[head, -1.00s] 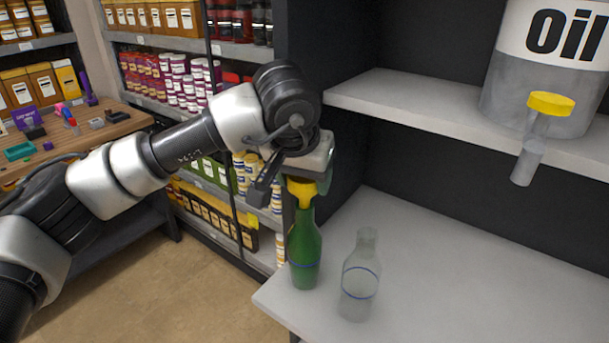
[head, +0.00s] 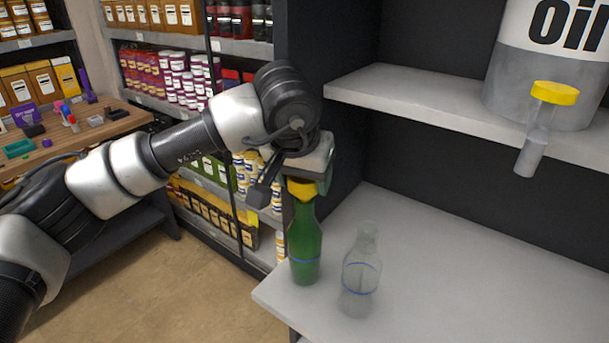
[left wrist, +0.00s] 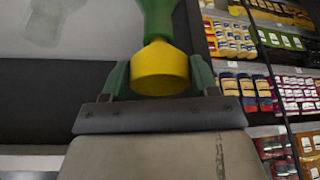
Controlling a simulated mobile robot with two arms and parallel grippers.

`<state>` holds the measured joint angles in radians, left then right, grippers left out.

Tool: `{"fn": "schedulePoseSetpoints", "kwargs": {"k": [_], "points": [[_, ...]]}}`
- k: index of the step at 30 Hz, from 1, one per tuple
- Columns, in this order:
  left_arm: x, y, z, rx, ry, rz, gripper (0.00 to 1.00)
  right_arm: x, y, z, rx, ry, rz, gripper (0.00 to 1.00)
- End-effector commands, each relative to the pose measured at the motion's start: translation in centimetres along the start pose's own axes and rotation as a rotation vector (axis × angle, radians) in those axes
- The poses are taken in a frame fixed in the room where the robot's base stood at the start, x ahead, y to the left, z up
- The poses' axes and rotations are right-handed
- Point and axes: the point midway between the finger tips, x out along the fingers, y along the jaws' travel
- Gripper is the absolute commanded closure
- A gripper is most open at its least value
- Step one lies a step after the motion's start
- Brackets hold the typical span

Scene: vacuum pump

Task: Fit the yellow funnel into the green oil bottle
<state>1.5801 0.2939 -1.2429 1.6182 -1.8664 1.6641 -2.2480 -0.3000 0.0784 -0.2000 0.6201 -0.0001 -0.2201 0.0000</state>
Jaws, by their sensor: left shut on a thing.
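The green oil bottle (head: 305,245) stands upright near the front left corner of the grey shelf. The yellow funnel (head: 301,189) is at the top of the bottle's neck; its wide rim shows and its narrow part is hidden. My left gripper (head: 309,182) is above the bottle, shut on the funnel. In the left wrist view, the funnel (left wrist: 160,70) sits between the green fingers of the left gripper (left wrist: 160,80), in line with the bottle (left wrist: 158,18). My right gripper is not in view.
A clear bottle (head: 360,275) with a blue ring stands close to the right of the green one. The lower shelf's right side is clear.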

Motion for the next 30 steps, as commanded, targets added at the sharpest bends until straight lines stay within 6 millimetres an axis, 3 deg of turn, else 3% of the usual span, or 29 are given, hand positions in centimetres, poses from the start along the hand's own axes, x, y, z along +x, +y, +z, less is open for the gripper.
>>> {"fn": "schedulePoseSetpoints", "kwargs": {"k": [19,20,24,25,30], "points": [[0.75,-0.01,0.33,0.0,-0.002,0.0,0.64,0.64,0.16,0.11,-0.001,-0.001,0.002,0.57],[0.76,-0.01,0.33,0.0,-0.002,0.0,0.36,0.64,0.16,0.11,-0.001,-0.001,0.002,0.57],[0.74,-0.01,0.32,0.0,-0.001,0.0,0.15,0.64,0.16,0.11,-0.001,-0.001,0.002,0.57],[0.73,-0.01,0.32,0.0,-0.001,0.0,0.11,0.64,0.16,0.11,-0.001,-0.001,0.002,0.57],[0.71,-0.01,0.3,0.0,0.0,0.0,0.11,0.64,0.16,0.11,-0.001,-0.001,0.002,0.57]]}}
